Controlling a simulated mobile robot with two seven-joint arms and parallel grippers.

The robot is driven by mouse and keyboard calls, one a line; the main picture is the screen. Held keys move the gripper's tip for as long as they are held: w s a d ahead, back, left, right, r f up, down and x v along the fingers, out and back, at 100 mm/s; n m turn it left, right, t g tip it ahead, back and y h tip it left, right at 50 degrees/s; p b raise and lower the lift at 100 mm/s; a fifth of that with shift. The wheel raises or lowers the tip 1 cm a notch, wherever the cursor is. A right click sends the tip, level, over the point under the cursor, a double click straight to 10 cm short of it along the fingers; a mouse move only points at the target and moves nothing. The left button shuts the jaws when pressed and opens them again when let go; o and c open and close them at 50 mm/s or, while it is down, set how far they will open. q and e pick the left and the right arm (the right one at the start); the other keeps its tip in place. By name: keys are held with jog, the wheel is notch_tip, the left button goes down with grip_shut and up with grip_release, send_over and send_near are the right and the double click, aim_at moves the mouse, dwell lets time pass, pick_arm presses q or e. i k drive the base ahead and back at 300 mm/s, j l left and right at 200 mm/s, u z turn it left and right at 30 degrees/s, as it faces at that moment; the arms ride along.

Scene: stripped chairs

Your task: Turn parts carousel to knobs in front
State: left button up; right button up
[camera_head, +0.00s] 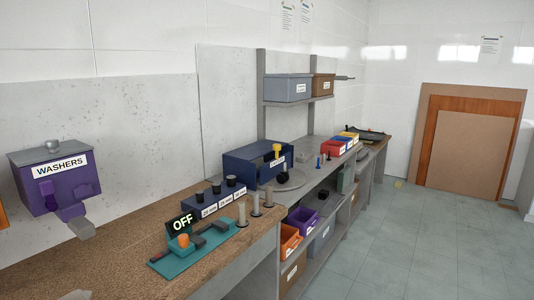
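A dark round knob-like part (283,177) is at the front of the disc, and a yellow knob-like part (277,150) shows by the box. The label and the other parts on the disc are too small to tell.
A purple WASHERS dispenser (55,182) hangs at left. A teal tray (205,245), an OFF sign (182,224), a blue block with black tops (212,204) and grey posts (255,205) occupy the worktop. Bins (290,240) sit below the bench. The floor (410,245) at right is clear.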

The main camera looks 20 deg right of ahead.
aim_at(269, 171)
jog(key=i+l, duration=0.15)
jog(key=l, duration=0.25)
jog(key=i+l, duration=0.15)
jog(key=l, duration=0.25)
jog(key=i+l, duration=0.15)
jog(key=l, duration=0.25)
jog(key=i+l, duration=0.15)
jog(key=l, duration=0.25)
jog(key=i+l, duration=0.15)
jog(key=l, duration=0.25)
jog(key=i+l, duration=0.2)
jog(key=l, duration=0.2)
jog(key=i+l, duration=0.15)
jog(key=l, duration=0.25)
jog(key=i+l, duration=0.15)
jog(key=l, duration=0.25)
